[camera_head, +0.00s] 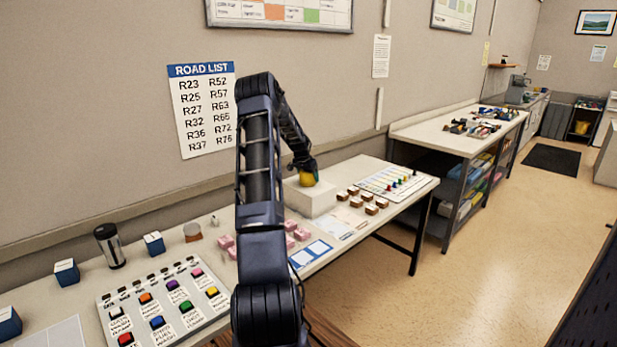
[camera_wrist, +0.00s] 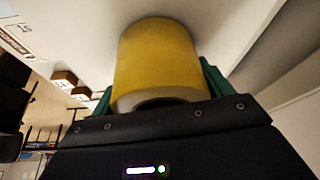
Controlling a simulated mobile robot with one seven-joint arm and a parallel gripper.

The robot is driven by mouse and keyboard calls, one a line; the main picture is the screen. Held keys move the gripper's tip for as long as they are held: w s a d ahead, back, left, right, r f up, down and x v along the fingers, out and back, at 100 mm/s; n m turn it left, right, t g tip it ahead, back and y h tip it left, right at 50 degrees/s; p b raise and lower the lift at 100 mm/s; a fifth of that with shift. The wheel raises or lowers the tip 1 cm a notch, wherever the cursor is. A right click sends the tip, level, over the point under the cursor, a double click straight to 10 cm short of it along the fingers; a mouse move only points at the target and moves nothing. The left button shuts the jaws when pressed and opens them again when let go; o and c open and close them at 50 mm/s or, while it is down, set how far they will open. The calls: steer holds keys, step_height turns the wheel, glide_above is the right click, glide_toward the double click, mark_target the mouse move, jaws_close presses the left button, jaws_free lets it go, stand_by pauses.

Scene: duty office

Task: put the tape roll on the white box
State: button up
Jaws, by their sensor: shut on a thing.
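My gripper is shut on the roll. The white box (camera_head: 312,203) stands on the long table, behind my arm. The roll is over or against the box; I cannot tell whether it touches the top. Part of the box is hidden by my arm.
Brown-and-white blocks (camera_head: 362,199) and a chart board with coloured pegs (camera_head: 395,183) lie right of the box. Pink blocks (camera_head: 291,233) lie in front. A button panel (camera_head: 163,305), blue boxes (camera_head: 154,243) and a dark tumbler (camera_head: 109,246) stand to the left.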

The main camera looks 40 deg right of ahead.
steer(key=o, duration=1.2)
steer(key=shift+f, duration=0.15)
steer(key=shift+c, duration=0.2)
